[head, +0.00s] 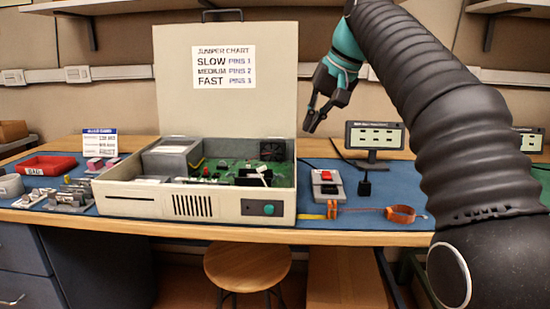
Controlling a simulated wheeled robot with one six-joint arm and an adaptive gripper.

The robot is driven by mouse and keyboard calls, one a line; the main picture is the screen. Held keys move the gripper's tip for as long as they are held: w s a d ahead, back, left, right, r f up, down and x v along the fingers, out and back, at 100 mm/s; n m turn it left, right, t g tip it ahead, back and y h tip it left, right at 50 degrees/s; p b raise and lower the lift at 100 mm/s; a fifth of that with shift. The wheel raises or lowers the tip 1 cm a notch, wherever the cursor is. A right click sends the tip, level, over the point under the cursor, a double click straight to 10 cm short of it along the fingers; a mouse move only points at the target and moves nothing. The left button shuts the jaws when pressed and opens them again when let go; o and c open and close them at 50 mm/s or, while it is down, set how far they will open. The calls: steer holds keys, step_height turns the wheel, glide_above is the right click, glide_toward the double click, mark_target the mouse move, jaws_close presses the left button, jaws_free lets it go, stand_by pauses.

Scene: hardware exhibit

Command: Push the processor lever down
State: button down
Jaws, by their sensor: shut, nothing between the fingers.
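An open beige computer case (140,196) stands on the blue mat, with its lid raised behind it. Inside is a green circuit board (222,173). A dark block with a small pale upright piece (262,170) sits on the board; I cannot tell for sure whether this is the processor lever. The front wall hides the lower part of the board. My gripper (312,121), dark with a teal wrist, is shut and empty. It hangs in the air to the right of the raised lid, above and apart from the case.
A grey switch box with a red button (327,186), an orange strap (400,214) and a small monitor (374,138) stand right of the case. A red tray (48,165) and metal parts (72,197) lie left. A stool (247,265) stands below the table.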

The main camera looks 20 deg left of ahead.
steer(key=shift+w+a+r, duration=0.1)
steer(key=shift+a+r, duration=0.05)
steer(key=shift+a, duration=0.4)
steer(key=shift+s+a+r+b+x, duration=0.1)
steer(key=shift+s+a+b+x, duration=0.25)
steer(key=shift+x, duration=1.8)
steer(key=shift+s+a+r+b+x, duration=0.2)
steer(key=shift+a+b+x, duration=0.2)
steer(key=shift+x, duration=1.7)
steer(key=shift+s+a+r+b+x, duration=0.1)
steer(key=shift+s+a+b+x, duration=0.3)
steer(key=shift+x, duration=1.75)
steer(key=shift+w+a, duration=0.1)
